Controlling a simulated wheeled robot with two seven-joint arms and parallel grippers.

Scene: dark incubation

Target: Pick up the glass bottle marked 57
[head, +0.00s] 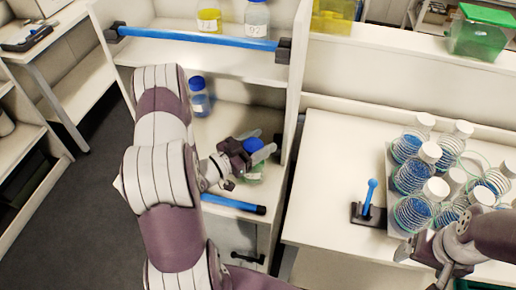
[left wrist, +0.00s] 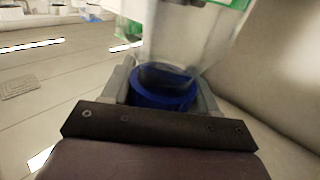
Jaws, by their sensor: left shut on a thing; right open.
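My left gripper (head: 252,150) is shut on a blue-capped glass bottle (head: 254,144) in the lower bay of the white shelf. In the left wrist view the bottle's blue cap (left wrist: 160,98) sits between the fingers, with its clear body (left wrist: 190,40) beyond. A green patch shows past the body. No number on this bottle can be read, so I cannot tell whether it is marked 57. My right gripper (head: 425,262) is open, in front of the flask rack at lower right.
Another blue-capped bottle (head: 199,98) stands deeper in the same bay. A yellow bottle (head: 209,20) and a clear bottle marked 92 (head: 257,20) stand on the upper shelf. Blue bars (head: 196,36) edge the shelves. Several flasks (head: 411,176) and a blue-handled stand (head: 370,198) occupy the right bench.

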